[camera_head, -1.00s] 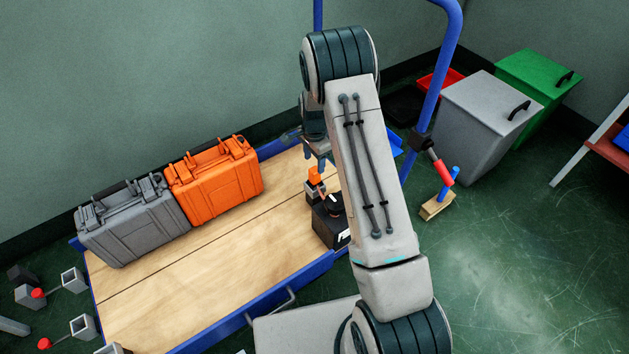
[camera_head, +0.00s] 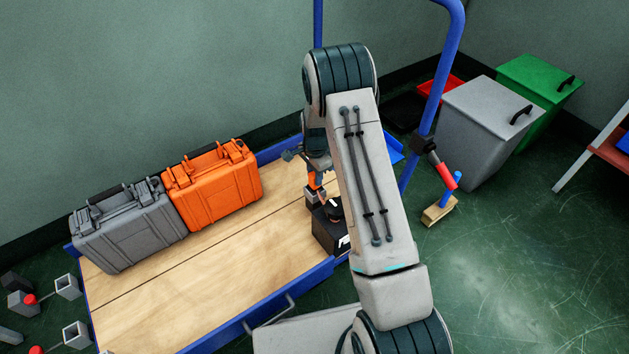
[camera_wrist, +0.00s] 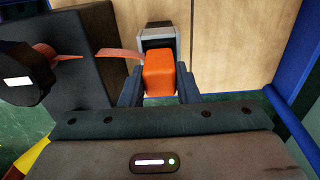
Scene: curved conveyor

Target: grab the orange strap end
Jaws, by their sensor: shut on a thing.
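The orange strap end (camera_wrist: 159,75) is a small orange block between the two dark fingers of my gripper (camera_wrist: 158,88) in the wrist view. My gripper is shut on it. A grey metal piece (camera_wrist: 157,38) sits just beyond the orange block, and an orange strap (camera_wrist: 120,54) runs from it to the left. In the head view the orange strap end (camera_head: 313,181) shows below my gripper (camera_head: 314,172), above a black box (camera_head: 330,228) at the right end of the wooden cart top. My arm hides part of this area.
The cart's wooden top (camera_head: 215,262) is mostly clear. A grey case (camera_head: 130,228) and an orange case (camera_head: 213,187) stand along its far side. A blue cart handle post (camera_head: 432,95) rises at right. Bins (camera_head: 488,120) stand on the floor beyond.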

